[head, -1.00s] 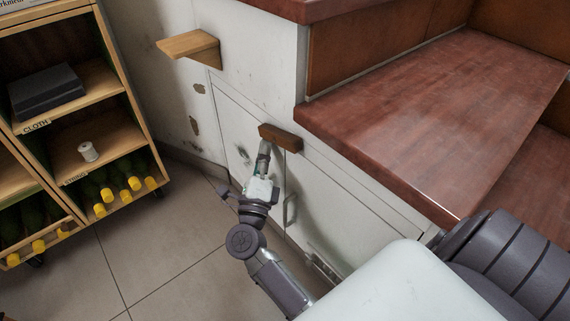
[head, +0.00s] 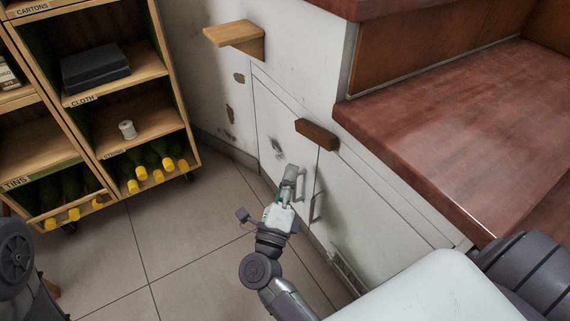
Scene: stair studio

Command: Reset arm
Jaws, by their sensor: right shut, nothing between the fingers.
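My right gripper (head: 291,182) is shut and empty. It is in front of the low white cupboard door under the stairs, close to the metal handle (head: 316,207). I cannot tell whether it touches the door. A brown wooden block (head: 316,134) is fixed on the cupboard front above the gripper, apart from it. My left gripper is out of view; a dark part of my body shows at the left edge.
Red-brown wooden stairs (head: 430,110) rise on the right. A small wooden shelf (head: 236,35) juts from the wall. A shelf unit (head: 183,80) with a dark box (head: 95,68), a spool (head: 127,130) and several bottles stands at left. The tiled floor (head: 190,235) between is clear.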

